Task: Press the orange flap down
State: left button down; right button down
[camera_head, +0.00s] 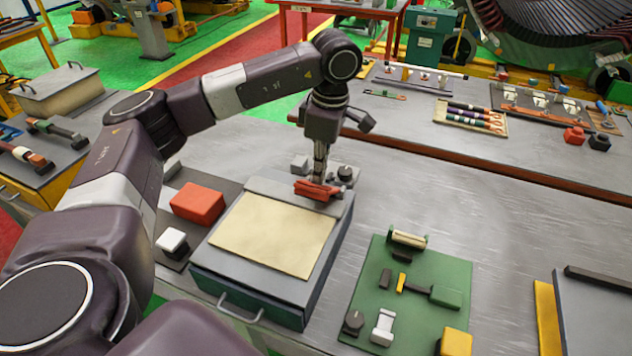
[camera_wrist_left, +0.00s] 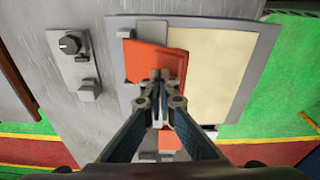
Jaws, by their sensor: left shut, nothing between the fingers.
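The orange flap (camera_head: 316,189) is at the far edge of the box with the cream sheet. It also shows in the left wrist view (camera_wrist_left: 152,62), just beyond the fingertips. My left gripper (camera_head: 320,180) points down over the flap with its fingers shut and empty. In the left wrist view its fingertips (camera_wrist_left: 160,78) overlap the flap's lower part; I cannot tell if they touch it. The fingers hide part of the flap, and its exact tilt is unclear. My right gripper is not in view.
The cream sheet (camera_head: 272,236) covers much of the box top. A small panel with a black knob (camera_head: 345,172) stands behind the box. A red block (camera_head: 198,202) is to the left. A green mat (camera_head: 415,265) with several parts lies to the right.

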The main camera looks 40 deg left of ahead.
aim_at(332, 190)
pick_arm(q)
notch_tip(332, 190, down, 3)
jog(key=shift+f+b, duration=0.15)
jog(key=shift+b, duration=0.7)
jog(key=shift+d+r, duration=0.2)
jog(key=shift+w+d+r+p, duration=0.2)
jog(key=shift+d+p, duration=0.05)
jog(key=shift+d, duration=0.2)
jog(key=shift+w+d+r+p, duration=0.15)
jog(key=shift+w+d+p, duration=0.1)
jog(key=shift+d, duration=0.6)
jog(key=shift+a+r, duration=0.1)
jog(key=shift+r, duration=0.1)
notch_tip(332, 190, up, 12)
jog(key=d, duration=0.1)
jog(key=shift+w+d+f, duration=0.2)
jog(key=shift+w, duration=0.05)
